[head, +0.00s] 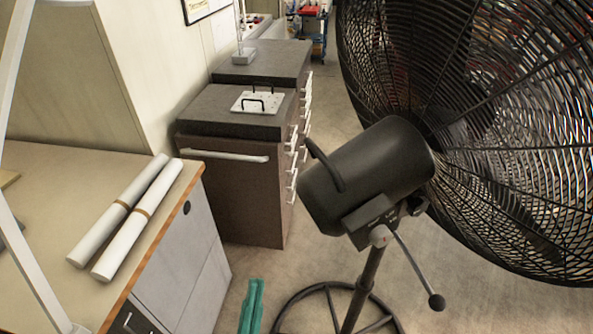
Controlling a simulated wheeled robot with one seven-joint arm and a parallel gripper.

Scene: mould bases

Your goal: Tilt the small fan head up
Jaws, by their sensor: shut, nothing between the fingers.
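The black fan head has a barrel-shaped motor housing (375,170) with a curved handle (326,165) on its back. Its big round wire cage (490,130) fills the right of the head view and runs out of the picture. The housing sits on a tilt bracket on a dark pole (365,285). A thin lever with a black ball knob (436,301) slopes down to the right from the bracket. My gripper (255,283) shows as two teal fingers at the bottom edge, shut and empty. It is left of the pole and apart from the fan in the picture.
The fan's round floor base (300,293) is cut off at the bottom. A workbench (50,165) with two rolled papers (125,215) stands at left. Dark drawer cabinets (240,190) stand behind, one bearing a plate with handles (258,103). Bare floor (325,120) lies between cabinets and fan.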

